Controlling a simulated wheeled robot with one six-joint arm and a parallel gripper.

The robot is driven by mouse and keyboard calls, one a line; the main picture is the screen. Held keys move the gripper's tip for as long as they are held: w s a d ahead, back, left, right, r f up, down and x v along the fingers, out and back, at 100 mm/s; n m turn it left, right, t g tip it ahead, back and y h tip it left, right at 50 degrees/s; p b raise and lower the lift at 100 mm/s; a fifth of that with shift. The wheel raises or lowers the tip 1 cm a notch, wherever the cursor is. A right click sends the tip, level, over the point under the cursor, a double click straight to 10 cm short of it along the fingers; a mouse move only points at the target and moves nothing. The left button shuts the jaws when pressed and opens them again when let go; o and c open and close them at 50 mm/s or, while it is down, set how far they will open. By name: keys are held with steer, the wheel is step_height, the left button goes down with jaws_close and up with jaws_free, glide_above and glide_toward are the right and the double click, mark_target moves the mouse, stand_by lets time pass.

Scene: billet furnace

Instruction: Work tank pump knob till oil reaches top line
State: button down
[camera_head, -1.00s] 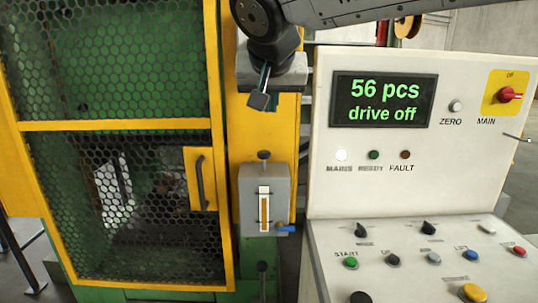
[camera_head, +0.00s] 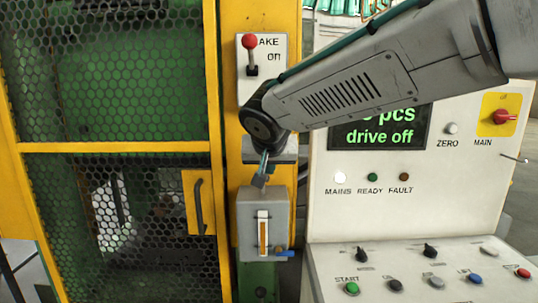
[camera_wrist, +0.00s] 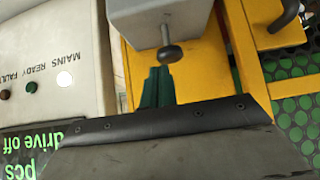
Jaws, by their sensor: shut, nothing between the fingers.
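The grey oil tank (camera_head: 263,226) is on the yellow and green machine post. Its upright sight gauge (camera_head: 263,233) shows an amber column with a pale part above it; the top line is too small to make out. My gripper (camera_head: 262,179) is shut and empty, pointing down just above the tank's top. The green fingertips (camera_wrist: 158,72) are close to the knob; contact cannot be told.
A blue lever (camera_head: 286,254) sticks out at the tank's lower right. A red-knobbed lever (camera_head: 250,42) is above my wrist. The mesh guard door's handle (camera_head: 198,205) is left of the tank. The control console (camera_head: 420,195) is to the right.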

steer(key=shift+f, duration=0.25)
steer(key=shift+s+f, duration=0.1)
steer(key=shift+f, duration=1.4)
steer(key=s+r, duration=0.7)
steer(key=r, duration=0.4)
steer(key=shift+a+r, duration=0.15)
steer(key=shift+r, duration=0.15)
